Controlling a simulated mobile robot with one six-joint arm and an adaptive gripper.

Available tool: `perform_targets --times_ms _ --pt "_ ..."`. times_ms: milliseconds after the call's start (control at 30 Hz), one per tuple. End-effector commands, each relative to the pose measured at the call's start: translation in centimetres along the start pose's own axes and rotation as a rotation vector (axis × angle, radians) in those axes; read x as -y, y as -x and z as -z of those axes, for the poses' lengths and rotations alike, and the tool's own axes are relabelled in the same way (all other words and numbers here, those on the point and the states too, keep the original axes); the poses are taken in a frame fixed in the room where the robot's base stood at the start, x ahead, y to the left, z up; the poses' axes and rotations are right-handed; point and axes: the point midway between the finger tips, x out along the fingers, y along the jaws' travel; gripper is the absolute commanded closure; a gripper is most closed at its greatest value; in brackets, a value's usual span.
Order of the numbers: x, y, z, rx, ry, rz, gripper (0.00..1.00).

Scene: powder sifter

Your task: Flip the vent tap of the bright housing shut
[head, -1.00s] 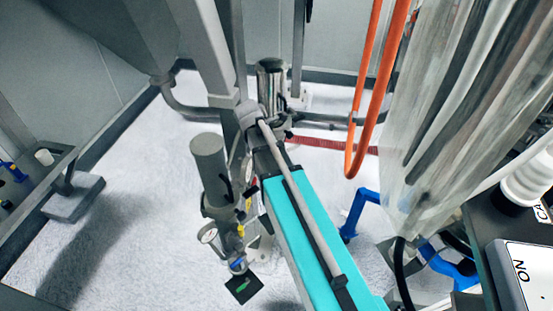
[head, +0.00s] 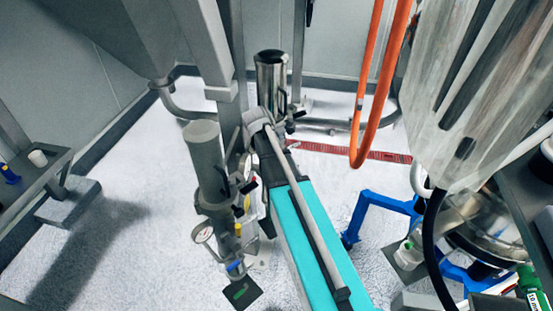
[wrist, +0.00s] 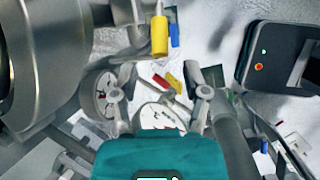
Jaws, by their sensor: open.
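The bright housing (head: 271,78) is a shiny upright metal cylinder at the back middle of the head view. Small dark levers (head: 291,126) show at its lower right, by my arm's far joint; I cannot tell which is its vent tap or how it is set. A dull grey housing (head: 204,150) stands nearer and to the left. In the wrist view my gripper (wrist: 158,82) is open and empty, its fingers apart. Red and yellow handles (wrist: 167,83) show between and beyond the fingers. In the head view my gripper is hidden behind my arm.
Dial gauges (wrist: 102,92) and a yellow handle (wrist: 159,35) lie close around my gripper in the wrist view. A large grey cylinder (wrist: 45,60) fills the left there. An orange hose loop (head: 362,150) and a clear hanging bag (head: 465,90) are at right in the head view.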

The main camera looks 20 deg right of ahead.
Motion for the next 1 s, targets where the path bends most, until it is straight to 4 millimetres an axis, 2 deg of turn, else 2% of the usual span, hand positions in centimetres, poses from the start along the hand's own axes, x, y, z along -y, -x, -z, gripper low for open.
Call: perform_targets --times_ms 33,200,500,1000 --pt "0.0 -0.8 0.1 0.000 -0.001 0.000 0.41" --pt "0.0 -2.2 0.1 0.000 -0.001 0.000 0.41" --pt "0.0 -4.1 0.1 0.000 0.000 0.000 0.41" --pt "0.0 -4.6 0.0 0.000 0.000 0.000 0.41"
